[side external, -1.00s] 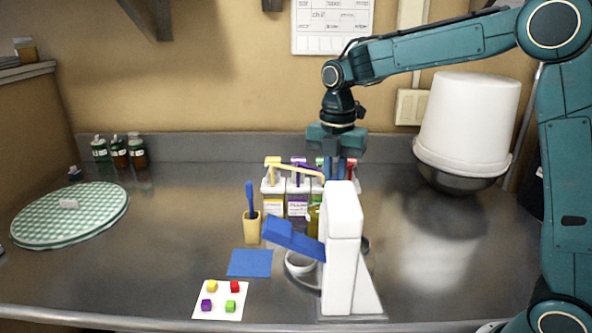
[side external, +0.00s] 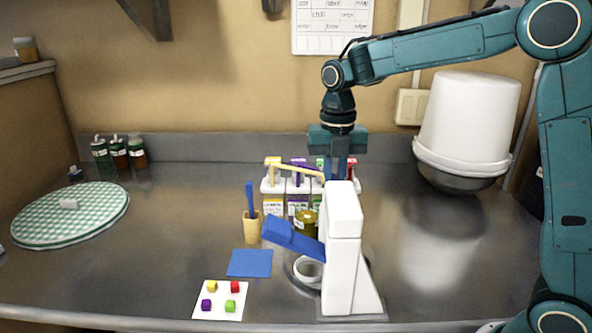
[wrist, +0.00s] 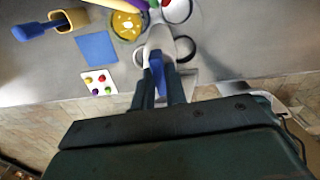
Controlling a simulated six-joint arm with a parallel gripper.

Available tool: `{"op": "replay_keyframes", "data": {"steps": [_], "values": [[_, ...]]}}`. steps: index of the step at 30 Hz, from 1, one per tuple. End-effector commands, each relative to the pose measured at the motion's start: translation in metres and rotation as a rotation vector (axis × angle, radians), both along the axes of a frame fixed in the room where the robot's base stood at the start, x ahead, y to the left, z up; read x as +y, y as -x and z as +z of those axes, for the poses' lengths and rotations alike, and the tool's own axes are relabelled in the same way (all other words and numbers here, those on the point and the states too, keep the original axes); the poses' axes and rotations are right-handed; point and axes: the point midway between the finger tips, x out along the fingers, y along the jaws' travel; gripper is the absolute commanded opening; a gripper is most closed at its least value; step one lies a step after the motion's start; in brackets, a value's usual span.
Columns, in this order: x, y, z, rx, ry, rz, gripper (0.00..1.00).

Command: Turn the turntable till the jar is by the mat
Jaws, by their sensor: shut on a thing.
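The jar (side external: 306,222), olive-yellow, stands behind the blue lever of a white stand; in the wrist view the jar (wrist: 127,25) is seen from above, up and left of my fingers. It is apart from the flat blue mat (side external: 250,263), which is nearer the front edge; the mat (wrist: 97,46) is also in the wrist view. The turntable (side external: 291,276) is a grey disc mostly hidden by the stand, with a white ring-shaped cup (side external: 309,270) on it. My gripper (wrist: 159,95) is shut on a narrow blue piece (wrist: 157,75); how it joins the turntable is unclear.
The tall white stand (side external: 342,245) with its blue lever (side external: 292,236) blocks the side view. A rack of coloured tubes (side external: 300,187) is behind, a brush cup (side external: 252,228) left, and a card with coloured cubes (side external: 220,300) in front.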

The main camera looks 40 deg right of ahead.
Motion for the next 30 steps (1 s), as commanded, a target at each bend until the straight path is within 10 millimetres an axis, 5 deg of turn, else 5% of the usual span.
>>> {"op": "replay_keyframes", "data": {"steps": [30], "values": [[0.0000,-0.0006,0.0017,-0.004,0.001,0.489,0.00]]}}
